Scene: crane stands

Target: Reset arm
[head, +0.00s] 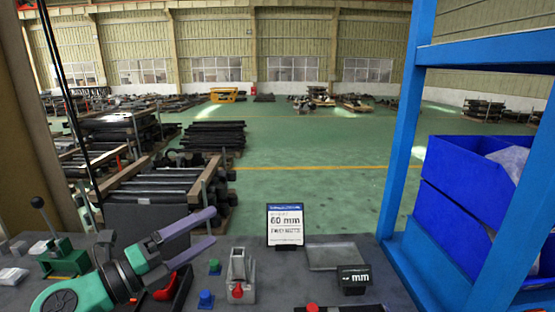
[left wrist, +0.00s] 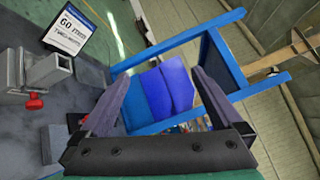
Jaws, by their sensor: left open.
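My left gripper (head: 212,230) comes in from the lower left in the head view, over the dark bench top. Its two purple-grey fingers are spread apart with nothing between them. The left wrist view also shows the open gripper (left wrist: 160,100), its fingers framing the blue rack beyond. My right gripper is not in the head view. A grey metal stand with a red knob (head: 238,278) is on the bench right of the left gripper, apart from it; this stand also shows at the left of the left wrist view (left wrist: 48,75).
A blue rack (head: 398,130) with blue bins (head: 465,185) rises at the right. Blue (head: 206,299) and green (head: 214,266) pieces sit near my left gripper.

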